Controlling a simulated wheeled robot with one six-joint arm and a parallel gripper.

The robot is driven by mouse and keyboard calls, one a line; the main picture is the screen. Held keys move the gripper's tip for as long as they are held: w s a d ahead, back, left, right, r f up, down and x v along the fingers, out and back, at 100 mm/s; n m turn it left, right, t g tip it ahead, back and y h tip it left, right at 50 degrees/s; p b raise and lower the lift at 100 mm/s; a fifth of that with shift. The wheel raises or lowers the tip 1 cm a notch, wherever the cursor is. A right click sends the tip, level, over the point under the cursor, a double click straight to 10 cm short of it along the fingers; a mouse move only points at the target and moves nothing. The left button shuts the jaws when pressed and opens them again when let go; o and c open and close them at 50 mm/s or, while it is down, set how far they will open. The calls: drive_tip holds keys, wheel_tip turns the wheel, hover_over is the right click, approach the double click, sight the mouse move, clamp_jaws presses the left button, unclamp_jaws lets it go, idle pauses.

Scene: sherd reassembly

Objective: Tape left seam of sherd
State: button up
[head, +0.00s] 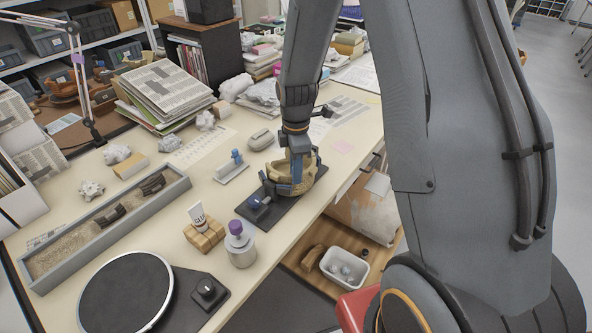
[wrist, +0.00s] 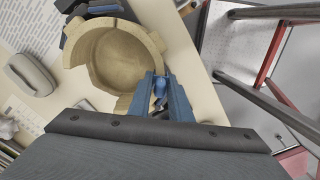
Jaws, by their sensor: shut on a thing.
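The tan bowl-shaped pot (head: 305,183) sits on a dark stand (head: 250,212) near the table's right edge. In the wrist view the pot (wrist: 117,57) shows its hollow inside, a notch at the top of its rim and a broken, lower stretch of wall at the lower left. My gripper (head: 296,176) is over the pot. In the wrist view its fingers (wrist: 160,86) are at the pot's lower right rim, shut on a small blue piece (wrist: 160,87), perhaps tape. I cannot tell whether the piece touches the pot. The left seam is not clear to see.
A small holder with a blue part (head: 235,163) stands left of the pot. A glue tube in a block (head: 204,230), a purple-capped jar (head: 240,247) and a dark turntable (head: 125,295) are nearer. A sand tray (head: 75,240) with dark sherds lies left.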

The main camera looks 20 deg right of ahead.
drive_tip(key=o, duration=0.8)
drive_tip(key=shift+r+b, duration=0.75)
drive_tip(key=shift+r, duration=3.15)
drive_tip(key=shift+s, duration=0.1)
